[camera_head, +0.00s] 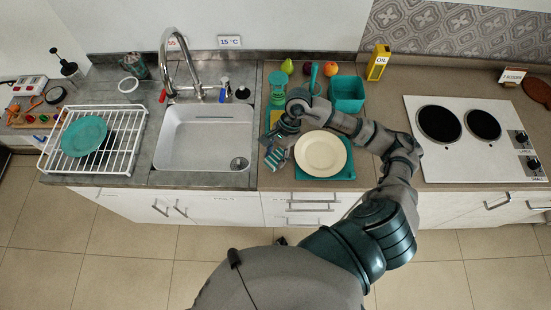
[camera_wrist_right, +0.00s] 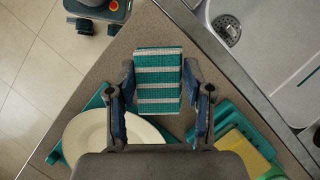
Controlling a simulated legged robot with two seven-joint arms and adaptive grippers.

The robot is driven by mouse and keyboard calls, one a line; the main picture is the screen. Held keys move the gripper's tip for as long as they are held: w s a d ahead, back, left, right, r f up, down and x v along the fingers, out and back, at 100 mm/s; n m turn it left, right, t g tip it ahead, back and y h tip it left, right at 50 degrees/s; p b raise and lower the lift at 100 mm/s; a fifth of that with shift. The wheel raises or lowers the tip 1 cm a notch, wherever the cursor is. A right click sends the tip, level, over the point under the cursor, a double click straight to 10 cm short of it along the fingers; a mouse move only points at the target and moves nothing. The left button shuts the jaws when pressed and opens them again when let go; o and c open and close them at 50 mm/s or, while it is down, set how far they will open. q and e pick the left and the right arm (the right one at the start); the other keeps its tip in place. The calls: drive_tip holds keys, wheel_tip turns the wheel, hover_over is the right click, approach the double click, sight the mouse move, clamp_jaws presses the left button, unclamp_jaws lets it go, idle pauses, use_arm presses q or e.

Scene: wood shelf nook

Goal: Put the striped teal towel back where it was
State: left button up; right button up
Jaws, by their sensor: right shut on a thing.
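The striped teal towel (camera_wrist_right: 158,93), with white stripes, is between the two fingers of my right gripper (camera_wrist_right: 158,75) in the right wrist view. The gripper is shut on it. In the head view the towel (camera_head: 275,157) shows at the right gripper (camera_head: 279,147), over the counter strip between the sink and the white plate. I cannot tell whether the towel touches the counter. My left gripper is not in either view.
A cream plate (camera_head: 320,154) on a teal mat (camera_head: 346,172) lies right of the towel. A sink (camera_head: 205,135) is to the left. A teal tray with a yellow sponge (camera_wrist_right: 245,152) is close by. A teal bin (camera_head: 347,93) and a yellow oil box (camera_head: 378,62) stand behind. The stove (camera_head: 465,160) is right.

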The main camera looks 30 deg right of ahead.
sight(275, 160)
wheel_tip(275, 160, down, 3)
drive_tip(key=shift+w+f+p, duration=0.1)
drive_tip(key=shift+f+p, duration=0.1)
drive_tip(key=shift+p, duration=0.1)
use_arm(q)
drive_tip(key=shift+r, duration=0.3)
use_arm(e)
drive_tip(key=shift+f, duration=0.1)
drive_tip(key=o, duration=1.1)
use_arm(q)
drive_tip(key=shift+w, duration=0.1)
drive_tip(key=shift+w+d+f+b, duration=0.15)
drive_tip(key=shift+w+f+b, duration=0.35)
drive_tip(key=shift+b, duration=0.2)
use_arm(e)
drive_tip(key=v, duration=1.2)
